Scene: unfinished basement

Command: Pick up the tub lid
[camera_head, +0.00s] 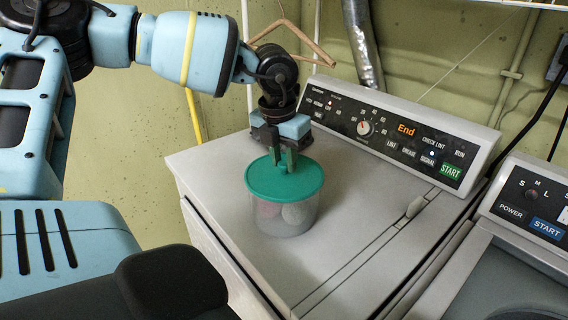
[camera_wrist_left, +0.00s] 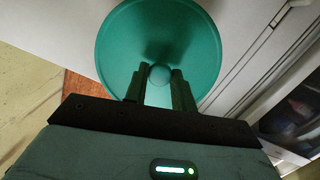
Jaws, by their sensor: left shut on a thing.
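The tub lid (camera_head: 270,184) is a round green disc on top of a see-through tub (camera_head: 284,218), which stands on the dryer top. The lid looks level and seated on the tub's rim; I cannot tell if there is a small gap. My left gripper (camera_head: 284,164) points down over the lid's middle, its fingers close together. In the left wrist view the lid (camera_wrist_left: 130,35) fills the upper middle, and the left gripper's fingers (camera_wrist_left: 160,84) are on either side of a small round green knob (camera_wrist_left: 159,76), shut on it. Pale shapes inside the tub are blurred. My right gripper is not in view.
The white dryer top (camera_head: 225,160) is clear around the tub. Its control panel (camera_head: 400,130) rises behind, and a small latch handle (camera_head: 414,207) lies to the right. A second machine (camera_head: 530,215) stands at the right. A wooden hanger (camera_head: 292,40) hangs behind my left arm.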

